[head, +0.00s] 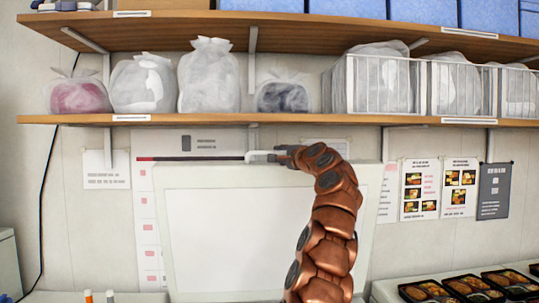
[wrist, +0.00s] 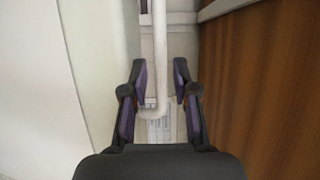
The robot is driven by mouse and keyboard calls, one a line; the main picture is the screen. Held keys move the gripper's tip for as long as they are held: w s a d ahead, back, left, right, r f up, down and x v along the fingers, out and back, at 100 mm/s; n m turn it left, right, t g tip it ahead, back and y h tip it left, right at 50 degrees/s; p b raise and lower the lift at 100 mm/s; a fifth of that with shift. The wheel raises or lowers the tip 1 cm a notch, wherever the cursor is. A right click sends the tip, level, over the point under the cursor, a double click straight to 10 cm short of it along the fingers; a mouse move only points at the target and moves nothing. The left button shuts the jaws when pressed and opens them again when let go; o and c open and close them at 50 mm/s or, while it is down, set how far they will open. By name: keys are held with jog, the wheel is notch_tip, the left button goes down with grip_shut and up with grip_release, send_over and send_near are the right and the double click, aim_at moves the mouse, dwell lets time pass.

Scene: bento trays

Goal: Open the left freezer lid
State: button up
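The left freezer lid (head: 265,240) is a large white panel with a grey border. It stands raised and near upright below the shelf in the head view, with its white handle (head: 262,155) at its top edge. My gripper (head: 284,157) is at the right end of this handle. In the wrist view, the handle (wrist: 157,100) runs between the two fingers of my gripper (wrist: 161,85), with visible gaps beside it. The fingers are open around the handle. A pale surface, apparently the lid, fills the left of the wrist view.
A wooden shelf (head: 300,119) with bagged items runs just above the gripper and lid. Black bento trays (head: 470,287) with food sit on a white surface at lower right. Posters (head: 420,189) hang on the wall behind. Marker-like items (head: 99,297) stand at lower left.

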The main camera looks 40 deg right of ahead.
aim_at(272, 152)
jog(key=shift+p+x, duration=2.1)
jog(key=shift+x, duration=0.75)
jog(key=shift+w+d+p, duration=0.15)
jog(key=shift+w+p, duration=0.4)
jog(key=shift+w, duration=0.15)
grip_shut()
jog(key=shift+f, duration=0.1)
